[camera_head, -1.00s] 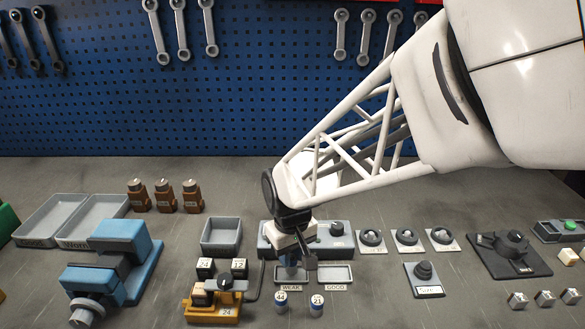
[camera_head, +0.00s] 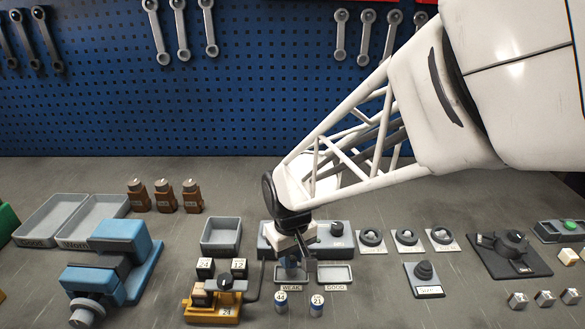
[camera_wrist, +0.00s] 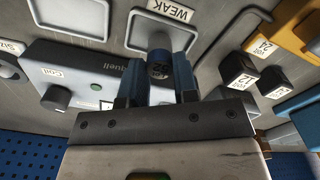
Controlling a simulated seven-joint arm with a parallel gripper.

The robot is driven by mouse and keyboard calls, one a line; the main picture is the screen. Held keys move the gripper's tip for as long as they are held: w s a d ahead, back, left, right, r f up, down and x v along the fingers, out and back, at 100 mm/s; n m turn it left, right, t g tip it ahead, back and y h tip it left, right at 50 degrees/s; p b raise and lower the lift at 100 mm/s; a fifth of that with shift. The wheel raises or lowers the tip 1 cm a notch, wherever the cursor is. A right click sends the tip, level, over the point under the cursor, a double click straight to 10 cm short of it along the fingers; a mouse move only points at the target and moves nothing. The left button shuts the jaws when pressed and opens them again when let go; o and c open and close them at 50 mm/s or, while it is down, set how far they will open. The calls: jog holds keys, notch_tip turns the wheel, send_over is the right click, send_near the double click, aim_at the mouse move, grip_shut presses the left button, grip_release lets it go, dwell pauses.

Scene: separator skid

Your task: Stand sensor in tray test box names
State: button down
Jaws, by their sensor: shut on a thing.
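My gripper (camera_wrist: 158,85) is shut on a small dark cylindrical sensor (camera_wrist: 160,62), which shows between its blue fingers in the wrist view. The held sensor is at the WEAK tray (camera_wrist: 182,37); whether it touches the tray floor I cannot tell. In the head view my gripper (camera_head: 291,268) covers much of that tray. The GOOD tray (camera_head: 335,281) is beside it, to the right, and looks empty. The grey test box (camera_head: 338,229) is behind the trays; its coil knob and green light show in the wrist view. Two upright sensors, marked 44 (camera_head: 281,302) and 21 (camera_head: 317,304), stand in front of the trays.
A yellow fixture (camera_head: 215,310) with dark numbered blocks is close on the left, with an empty grey bin (camera_head: 221,250) behind it. A blue vise (camera_head: 112,262) is farther left. A Size knob unit (camera_head: 424,280) and several gauges stand to the right.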

jog(key=shift+f, duration=0.5)
jog(key=c, duration=0.8)
grip_release()
jog(key=shift+o, duration=0.4)
jog(key=shift+o, duration=1.2)
jog(key=shift+r, duration=0.15)
jog(key=shift+r, duration=3.35)
